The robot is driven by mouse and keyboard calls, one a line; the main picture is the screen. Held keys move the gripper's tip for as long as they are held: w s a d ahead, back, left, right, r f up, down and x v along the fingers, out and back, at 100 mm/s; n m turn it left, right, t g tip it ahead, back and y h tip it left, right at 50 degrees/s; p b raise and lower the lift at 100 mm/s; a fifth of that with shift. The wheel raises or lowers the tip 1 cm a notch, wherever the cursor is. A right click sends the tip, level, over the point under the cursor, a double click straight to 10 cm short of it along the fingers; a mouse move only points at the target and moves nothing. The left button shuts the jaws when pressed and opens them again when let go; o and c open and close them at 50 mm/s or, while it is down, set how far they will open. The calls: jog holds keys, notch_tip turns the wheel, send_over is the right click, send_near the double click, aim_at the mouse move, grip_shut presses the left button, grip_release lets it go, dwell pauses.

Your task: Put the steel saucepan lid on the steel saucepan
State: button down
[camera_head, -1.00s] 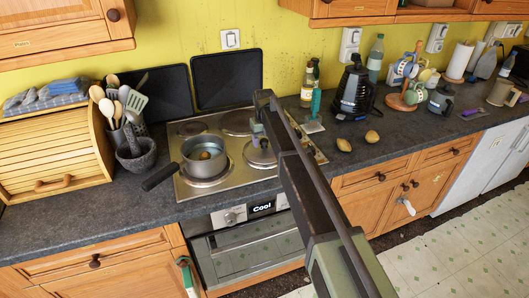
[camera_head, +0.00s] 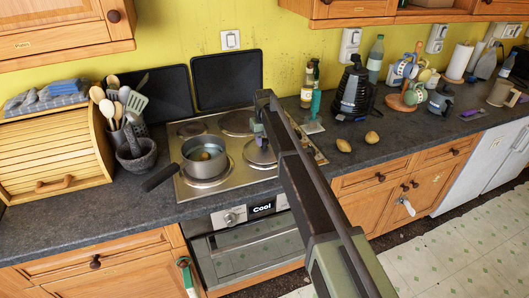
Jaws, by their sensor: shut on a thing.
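The steel saucepan (camera_head: 188,160) stands on the front left burner of the hob, with its dark handle pointing to the front left. The steel saucepan lid (camera_head: 255,156) is to the right of the pan, at the front right burner. My arm hides its right side. My gripper (camera_head: 259,140) is above the lid and shut on it, apparently at its knob. I cannot tell whether the lid touches the hob.
A mortar (camera_head: 137,153) and a pot of utensils stand left of the hob (camera_head: 184,187). Bottles, a black kettle (camera_head: 353,92) and two potatoes (camera_head: 343,145) are to the right. Black trays (camera_head: 228,80) lean on the wall behind. The counter at front right is clear.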

jog(key=shift+r, duration=0.25)
jog(key=shift+r+p, duration=1.7)
jog(key=shift+p, duration=0.15)
notch_tip(320, 180, up, 9)
jog(key=p, duration=0.9)
jog(key=s+a+f+n+b, duration=0.1)
jog(key=s+a+n, duration=0.2)
jog(key=a, duration=0.7)
jog(key=s+a+f+n+b, duration=0.2)
jog(key=s+a, duration=0.4)
jog(key=a, duration=0.5)
jog(key=shift+f+n, duration=0.2)
jog(key=shift+n, duration=0.5)
jog(key=shift+s, duration=0.1)
jog(key=shift+f+b, duration=0.35)
jog(key=shift+b, duration=0.2)
